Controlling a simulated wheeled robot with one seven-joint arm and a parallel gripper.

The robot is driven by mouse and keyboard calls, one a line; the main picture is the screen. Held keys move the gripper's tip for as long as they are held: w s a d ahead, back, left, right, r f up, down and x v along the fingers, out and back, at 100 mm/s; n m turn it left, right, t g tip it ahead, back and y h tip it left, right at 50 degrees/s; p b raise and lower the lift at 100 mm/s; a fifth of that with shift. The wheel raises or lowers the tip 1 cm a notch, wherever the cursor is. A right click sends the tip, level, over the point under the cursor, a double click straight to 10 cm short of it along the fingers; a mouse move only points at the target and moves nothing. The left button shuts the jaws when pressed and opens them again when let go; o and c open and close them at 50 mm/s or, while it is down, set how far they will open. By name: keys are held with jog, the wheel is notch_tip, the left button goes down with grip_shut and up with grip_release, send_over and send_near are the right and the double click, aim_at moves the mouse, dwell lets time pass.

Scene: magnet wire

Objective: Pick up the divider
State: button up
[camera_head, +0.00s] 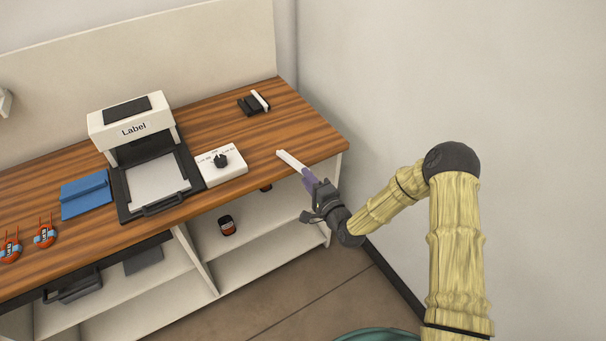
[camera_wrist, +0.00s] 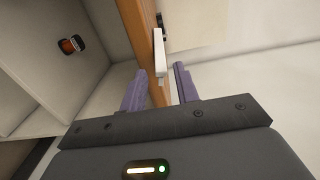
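The divider, as far as I can tell, is a slim white bar (camera_head: 291,160) at the right front of the wooden tabletop, its near end at the front edge. In the wrist view the white bar (camera_wrist: 160,58) points toward me, its near end between my fingers. My gripper (camera_head: 309,179) is at the table's front right edge, reaching toward the bar. In the wrist view my gripper (camera_wrist: 160,80) has its two purple fingers apart, with a visible gap on each side of the bar. I see no finger touching it.
A black holder (camera_head: 250,106) with a white strip stands at the back right. A white box with a black knob (camera_head: 222,164) and a label machine (camera_head: 135,128) stand to the left. Shelves (camera_head: 255,240) lie below the tabletop (camera_head: 310,128); a wall is close on the right.

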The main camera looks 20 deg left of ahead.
jog(key=shift+x, duration=1.15)
jog(key=shift+c, duration=0.4)
jog(key=shift+d, duration=0.1)
grip_shut()
notch_tip(320, 180, up, 2)
jog(key=shift+r+p, duration=0.2)
jog(key=shift+p, duration=0.35)
